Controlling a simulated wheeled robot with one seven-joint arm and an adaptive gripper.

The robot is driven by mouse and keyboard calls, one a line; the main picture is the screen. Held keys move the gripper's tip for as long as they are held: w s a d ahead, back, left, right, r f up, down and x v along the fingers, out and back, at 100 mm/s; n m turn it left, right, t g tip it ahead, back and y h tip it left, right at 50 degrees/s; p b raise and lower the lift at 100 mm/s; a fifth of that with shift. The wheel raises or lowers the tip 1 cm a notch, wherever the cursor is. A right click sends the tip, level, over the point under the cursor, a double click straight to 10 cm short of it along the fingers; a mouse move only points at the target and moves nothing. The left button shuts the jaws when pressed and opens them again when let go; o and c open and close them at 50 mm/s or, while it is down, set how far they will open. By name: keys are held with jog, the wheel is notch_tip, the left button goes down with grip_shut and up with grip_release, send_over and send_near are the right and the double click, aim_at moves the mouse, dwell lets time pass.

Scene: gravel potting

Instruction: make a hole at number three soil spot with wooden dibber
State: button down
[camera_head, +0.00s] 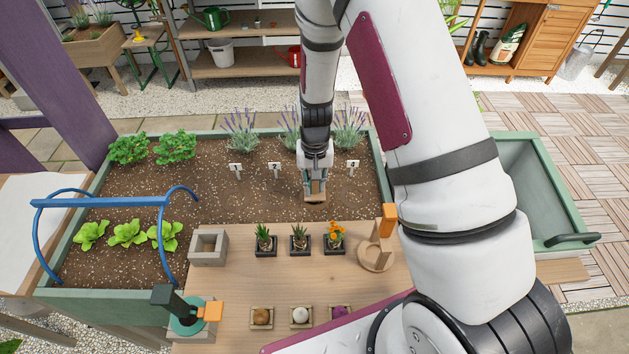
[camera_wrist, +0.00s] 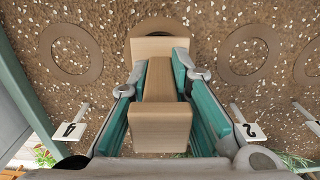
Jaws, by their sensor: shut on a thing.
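My gripper (camera_head: 315,180), in the wrist view too (camera_wrist: 160,78), is shut on the pale wooden dibber (camera_head: 315,197), whose block-like handle (camera_wrist: 160,122) shows between the teal fingers. It is over the soil bed (camera_head: 210,200). In the wrist view the dibber covers most of the brown ring soil spot (camera_wrist: 152,24) between label 4 (camera_wrist: 72,131) and label 2 (camera_wrist: 249,131), the number three spot by order. Label 3 is hidden behind my gripper. The dibber's tip is hidden, so I cannot tell whether it touches the soil.
Lavender (camera_head: 240,130) stands behind the labels. A wooden table (camera_head: 220,285) in front holds potted plants (camera_head: 299,240), a wooden stand (camera_head: 376,256) and a grey block (camera_head: 208,247). A green bin (camera_head: 530,180) stands right.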

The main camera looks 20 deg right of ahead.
jog(key=shift+f+b, duration=0.4)
jog(key=shift+f, duration=0.5)
jog(key=shift+r+p, duration=2.3)
jog(key=shift+r, duration=2.8)
jog(key=shift+r, duration=0.1)
jog(key=shift+r+p, duration=0.9)
jog(key=shift+r, duration=1.5)
